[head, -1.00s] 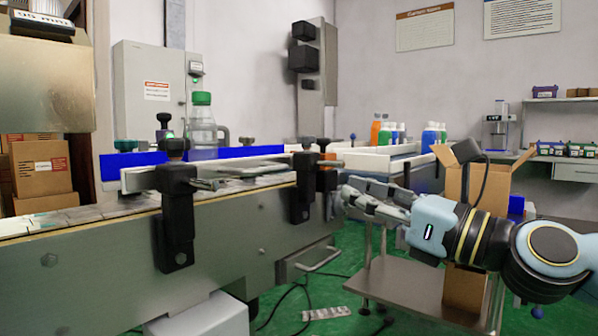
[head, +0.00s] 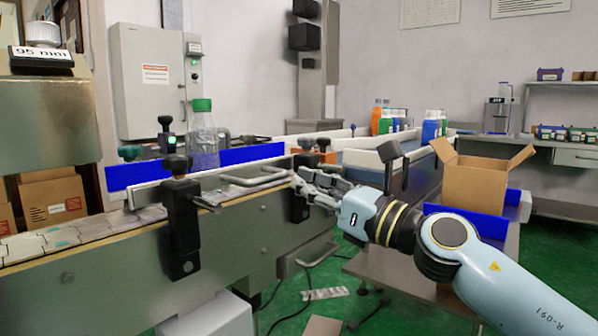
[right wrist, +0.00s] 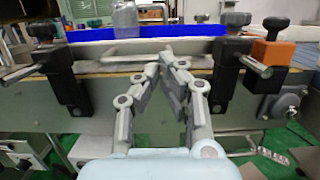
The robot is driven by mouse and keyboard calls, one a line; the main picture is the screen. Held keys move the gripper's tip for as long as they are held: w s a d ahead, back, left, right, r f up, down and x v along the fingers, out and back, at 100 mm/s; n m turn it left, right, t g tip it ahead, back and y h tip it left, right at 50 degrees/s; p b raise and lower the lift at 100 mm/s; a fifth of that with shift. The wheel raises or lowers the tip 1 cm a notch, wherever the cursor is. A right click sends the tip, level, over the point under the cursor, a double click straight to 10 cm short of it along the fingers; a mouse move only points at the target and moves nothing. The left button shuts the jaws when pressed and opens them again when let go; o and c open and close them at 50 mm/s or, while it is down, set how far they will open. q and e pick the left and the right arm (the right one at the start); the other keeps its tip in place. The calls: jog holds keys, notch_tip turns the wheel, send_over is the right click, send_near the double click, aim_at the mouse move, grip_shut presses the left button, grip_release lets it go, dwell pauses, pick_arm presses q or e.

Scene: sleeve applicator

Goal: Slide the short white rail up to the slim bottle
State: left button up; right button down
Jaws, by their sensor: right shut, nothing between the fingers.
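The slim bottle (head: 203,138) is clear with a green cap and stands upright on the conveyor; its lower part also shows in the right wrist view (right wrist: 125,20). The short white rail (head: 148,191) runs along the near side of the belt in front of it, with a grey loop handle (head: 250,179) facing me. Whether the rail touches the bottle cannot be told. My right gripper (head: 303,179) is shut and empty, just right of the handle. In the right wrist view its fingertips (right wrist: 172,59) meet near the handle's right end. My left gripper is not in view.
Black clamp posts (head: 183,225) stand on the conveyor's near side, with another (right wrist: 232,65) right of my fingers. A blue rail (head: 240,155) runs along the far side. An orange block (right wrist: 274,52) sits farther right. An open carton (head: 475,185) stands behind my right arm.

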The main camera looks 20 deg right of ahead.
aim_at(282, 177)
jog(key=shift+x, duration=0.9)
jog(key=shift+w, duration=0.1)
jog(key=x, duration=0.3)
jog(key=shift+w+a+f, duration=0.15)
jog(key=shift+w+f, duration=0.1)
jog(key=shift+w, duration=0.1)
jog(key=shift+f, duration=0.1)
